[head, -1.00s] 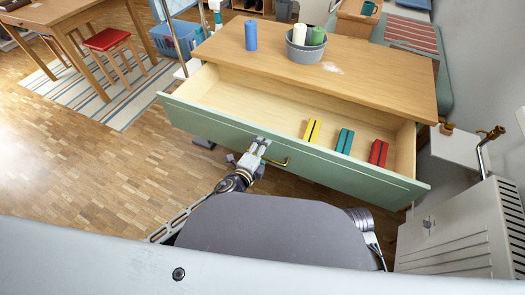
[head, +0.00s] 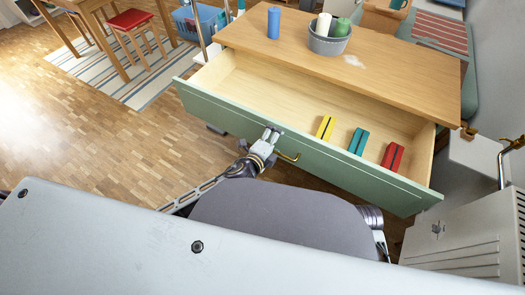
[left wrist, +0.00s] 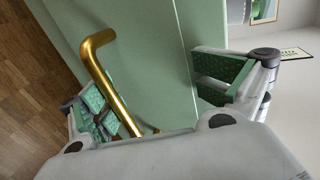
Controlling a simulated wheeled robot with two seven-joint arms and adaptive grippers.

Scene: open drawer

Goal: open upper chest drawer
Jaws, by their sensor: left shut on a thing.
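The chest's upper drawer (head: 225,116) has a green front and stands pulled well out, showing its pale wooden inside. A yellow, a teal and a red block lie in its right part. My left gripper (head: 271,136) is at the brass handle (head: 288,156) on the drawer front. The exact contact is partly hidden by the gripper body. My right gripper is not in view.
The wooden chest top (head: 300,60) carries a blue cylinder (head: 273,22) and a grey bowl (head: 329,38) holding white and green cylinders. Open parquet floor lies left of the drawer.

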